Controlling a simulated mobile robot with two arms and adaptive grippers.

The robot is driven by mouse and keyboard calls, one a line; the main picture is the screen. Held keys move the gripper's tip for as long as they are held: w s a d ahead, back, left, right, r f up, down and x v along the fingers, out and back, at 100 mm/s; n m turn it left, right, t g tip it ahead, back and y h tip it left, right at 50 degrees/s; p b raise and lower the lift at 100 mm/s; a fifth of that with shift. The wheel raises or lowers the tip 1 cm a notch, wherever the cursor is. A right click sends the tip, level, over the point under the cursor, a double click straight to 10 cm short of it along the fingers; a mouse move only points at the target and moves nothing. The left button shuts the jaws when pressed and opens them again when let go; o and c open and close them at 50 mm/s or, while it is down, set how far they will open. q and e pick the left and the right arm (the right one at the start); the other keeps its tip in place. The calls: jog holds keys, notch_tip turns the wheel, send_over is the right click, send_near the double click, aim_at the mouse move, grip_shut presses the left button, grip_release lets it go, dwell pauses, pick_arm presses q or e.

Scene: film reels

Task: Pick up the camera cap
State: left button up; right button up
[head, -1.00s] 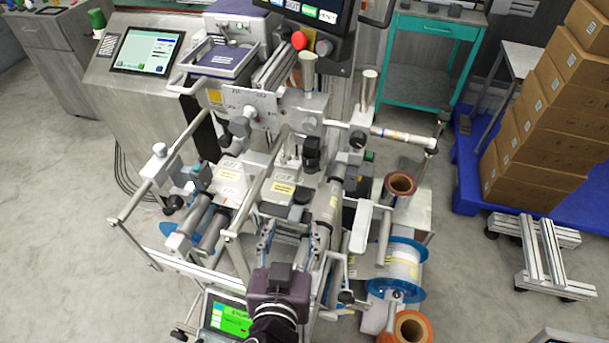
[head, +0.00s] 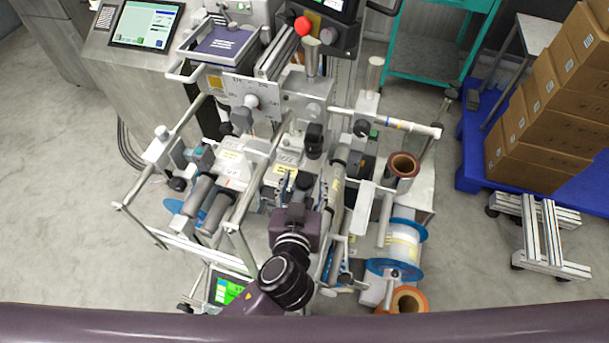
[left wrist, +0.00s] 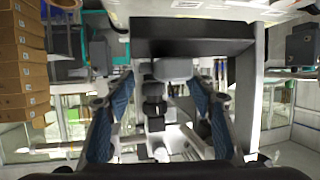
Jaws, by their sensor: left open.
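I cannot pick out the camera cap for sure in either view. A small black camera-like unit (head: 314,141) stands upright in the middle of the machine in the head view. My left gripper (head: 304,188) is just nearer to me than this unit, apart from it. In the left wrist view my left gripper (left wrist: 160,86) is open, with its two blue-padded fingers spread apart. A dark stacked part (left wrist: 153,108) shows between the fingers, and nothing is gripped. My right gripper is not in view.
The machine's metal rods and rollers (head: 208,195) crowd around the gripper. A blue-flanged reel (head: 402,243) and a brown reel (head: 403,166) are at the right. A screen (head: 147,24) is at the upper left. Stacked cartons (head: 545,105) stand far right. Open floor lies left.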

pick_arm(q)
jog(key=c, duration=1)
jog(key=shift+c, duration=0.2)
